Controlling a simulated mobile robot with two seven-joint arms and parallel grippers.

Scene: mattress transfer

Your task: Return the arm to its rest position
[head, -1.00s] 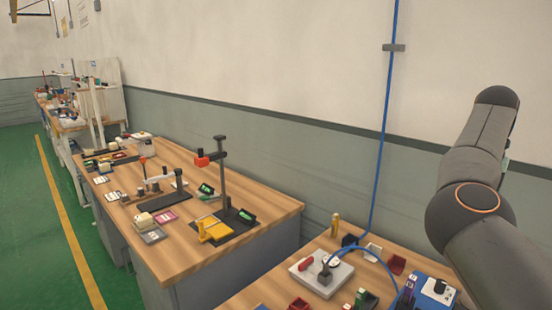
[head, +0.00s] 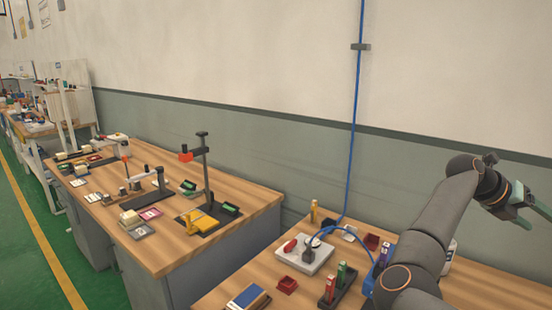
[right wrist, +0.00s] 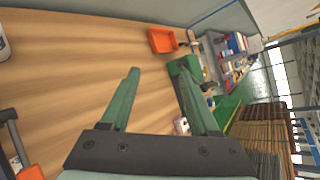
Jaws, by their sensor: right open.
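My right arm (head: 420,250) rises from the lower right in the head view and bends over the near workbench (head: 480,285). My right gripper (head: 532,205) is at the right edge of that view, above the bench. In the right wrist view its two green fingers (right wrist: 155,90) are spread apart with nothing between them. The wooden bench top lies beyond the fingers. No mattress shows that I can make out. My left gripper is not in view.
The near bench holds a grey block with a blue cable (head: 305,256), red trays (head: 287,285) and a blue box (head: 248,297). A second bench (head: 230,190) with tool stands is to the left. In the right wrist view an orange tray (right wrist: 162,41) lies beyond the fingers.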

